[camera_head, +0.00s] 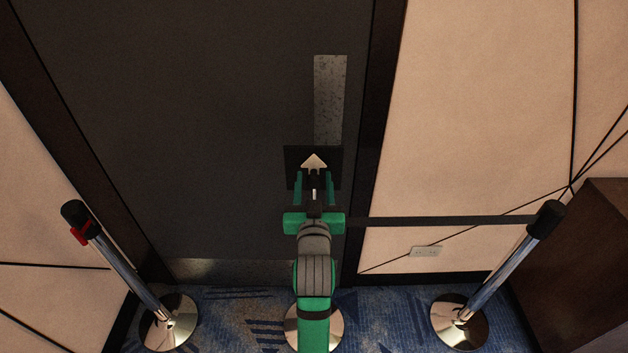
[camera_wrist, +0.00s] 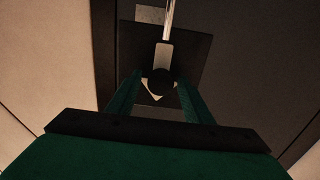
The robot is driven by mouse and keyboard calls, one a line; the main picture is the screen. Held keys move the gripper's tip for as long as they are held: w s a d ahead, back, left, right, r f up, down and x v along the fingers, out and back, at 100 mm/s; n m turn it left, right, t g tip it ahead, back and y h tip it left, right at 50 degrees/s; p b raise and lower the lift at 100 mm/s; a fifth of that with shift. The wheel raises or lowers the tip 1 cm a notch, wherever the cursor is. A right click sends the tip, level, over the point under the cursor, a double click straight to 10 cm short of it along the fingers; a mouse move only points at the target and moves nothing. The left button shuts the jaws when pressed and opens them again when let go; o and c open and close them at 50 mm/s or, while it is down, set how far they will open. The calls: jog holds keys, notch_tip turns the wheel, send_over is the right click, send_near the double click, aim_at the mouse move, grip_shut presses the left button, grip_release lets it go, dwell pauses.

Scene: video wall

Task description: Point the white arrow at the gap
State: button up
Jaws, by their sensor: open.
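The white arrow (camera_head: 314,160) is on a dark square plate (camera_head: 291,158) in front of the grey door, its head pointing up in the head view. In the wrist view the arrow (camera_wrist: 162,55) is partly covered by a dark round knob (camera_wrist: 160,82), and a shiny pole (camera_wrist: 169,20) shows above. My gripper (camera_head: 314,176) is open, with one finger on each side of the knob; contact is unclear. The gap appears between the left post (camera_head: 125,265), with a red part on top, and the middle post's base (camera_head: 338,328), where no belt shows.
A dark belt (camera_head: 440,221) runs from the right post (camera_head: 503,260) to behind my gripper. My arm hides most of the middle post. A brown block (camera_head: 590,270) stands at the far right. Blue patterned carpet (camera_head: 240,315) is clear between the left and middle bases.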

jog(key=shift+w, duration=0.4)
jog(key=c, duration=1)
